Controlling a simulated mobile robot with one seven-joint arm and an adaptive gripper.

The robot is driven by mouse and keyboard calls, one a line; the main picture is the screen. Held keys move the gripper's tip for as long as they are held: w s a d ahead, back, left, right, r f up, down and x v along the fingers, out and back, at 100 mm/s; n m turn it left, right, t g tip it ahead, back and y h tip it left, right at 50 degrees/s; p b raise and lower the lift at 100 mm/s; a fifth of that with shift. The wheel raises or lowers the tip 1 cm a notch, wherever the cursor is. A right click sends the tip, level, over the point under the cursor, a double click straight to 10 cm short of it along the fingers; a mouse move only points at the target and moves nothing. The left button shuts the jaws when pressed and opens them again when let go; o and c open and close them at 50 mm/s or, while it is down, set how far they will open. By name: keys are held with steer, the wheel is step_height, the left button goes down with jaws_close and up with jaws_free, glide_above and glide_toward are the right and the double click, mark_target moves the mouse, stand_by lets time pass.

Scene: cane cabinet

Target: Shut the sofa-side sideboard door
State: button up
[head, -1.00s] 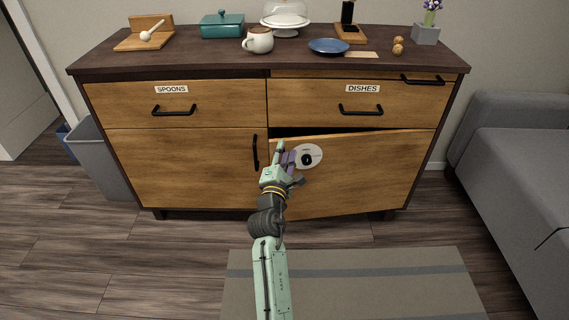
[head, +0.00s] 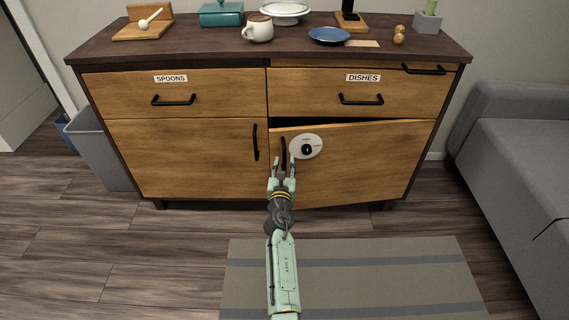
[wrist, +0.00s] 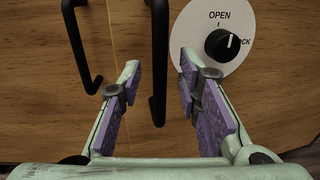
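The sofa-side door (head: 365,165) is the right lower door of the wooden sideboard. It stands slightly ajar, with a dark gap along its top edge. Its black vertical bar handle (head: 283,153) is near its left edge and also shows in the wrist view (wrist: 158,60). Right of the handle is a white disc (head: 314,139) with a black knob (wrist: 222,45) and the word OPEN above it. My gripper (head: 282,168) is open and empty just in front of the door. In the wrist view the handle appears between the fingers; I cannot tell whether they reach around it.
The left door (head: 185,158) is flush, with its handle (head: 255,142) close by on the left. The sideboard top (head: 205,50) holds dishes. A narrow panel with a handle (head: 424,70) is at upper right. A grey sofa (head: 515,150) stands right, a bin (head: 100,150) left.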

steer(key=shift+w, duration=0.9)
steer(key=shift+d, duration=0.1)
jaws_close()
